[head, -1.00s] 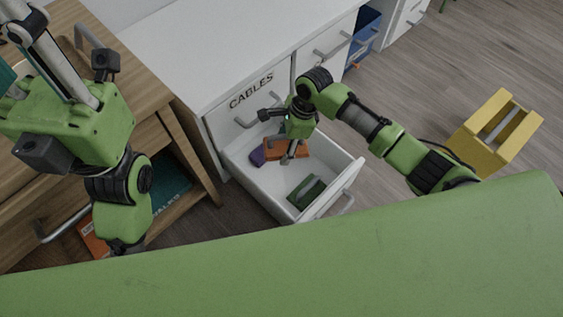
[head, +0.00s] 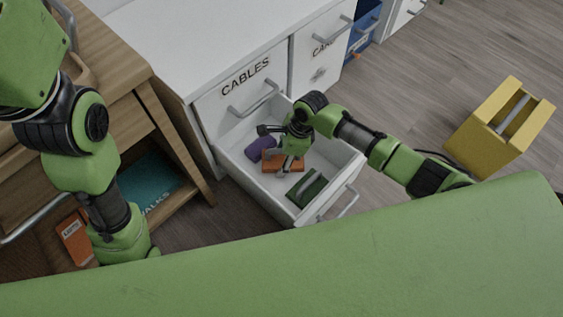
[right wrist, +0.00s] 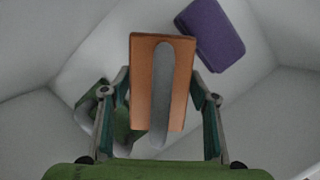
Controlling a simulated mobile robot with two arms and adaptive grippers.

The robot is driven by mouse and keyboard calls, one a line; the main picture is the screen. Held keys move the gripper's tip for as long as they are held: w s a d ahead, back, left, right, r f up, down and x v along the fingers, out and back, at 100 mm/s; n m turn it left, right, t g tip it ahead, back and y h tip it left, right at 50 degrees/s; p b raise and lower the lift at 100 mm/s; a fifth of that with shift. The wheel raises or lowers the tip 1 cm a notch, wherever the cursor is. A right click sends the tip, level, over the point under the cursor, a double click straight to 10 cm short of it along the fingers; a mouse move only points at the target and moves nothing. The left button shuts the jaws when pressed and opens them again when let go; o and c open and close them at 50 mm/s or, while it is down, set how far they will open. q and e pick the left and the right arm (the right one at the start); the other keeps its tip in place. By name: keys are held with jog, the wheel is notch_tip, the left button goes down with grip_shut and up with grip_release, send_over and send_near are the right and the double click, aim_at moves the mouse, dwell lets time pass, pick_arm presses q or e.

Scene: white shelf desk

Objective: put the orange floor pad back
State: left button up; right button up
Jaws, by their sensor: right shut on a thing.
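The orange floor pad (head: 297,165), a flat orange block with a grey handle, is in the open white drawer (head: 232,160). It also shows in the right wrist view (right wrist: 144,75). My right gripper (head: 284,162) reaches down into the drawer. In the right wrist view its two fingers (right wrist: 163,90) close on the pad from both sides. I cannot tell whether the pad touches the drawer floor. My left arm (head: 75,150) is at the left edge, and its fingers are out of view.
A purple block (head: 261,148) and a green block with a grey handle (head: 307,188) lie in the same drawer. A yellow crate-like object (head: 500,125) stands on the floor at right. A wooden desk (head: 155,95) is at left, with a teal item (head: 150,188) and an orange box (head: 76,238) low down.

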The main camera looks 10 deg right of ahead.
jog(key=shift+f, duration=0.35)
jog(key=shift+r, duration=0.1)
jog(key=shift+f, duration=0.3)
jog(key=o, duration=1.2)
jog(key=shift+w, duration=0.1)
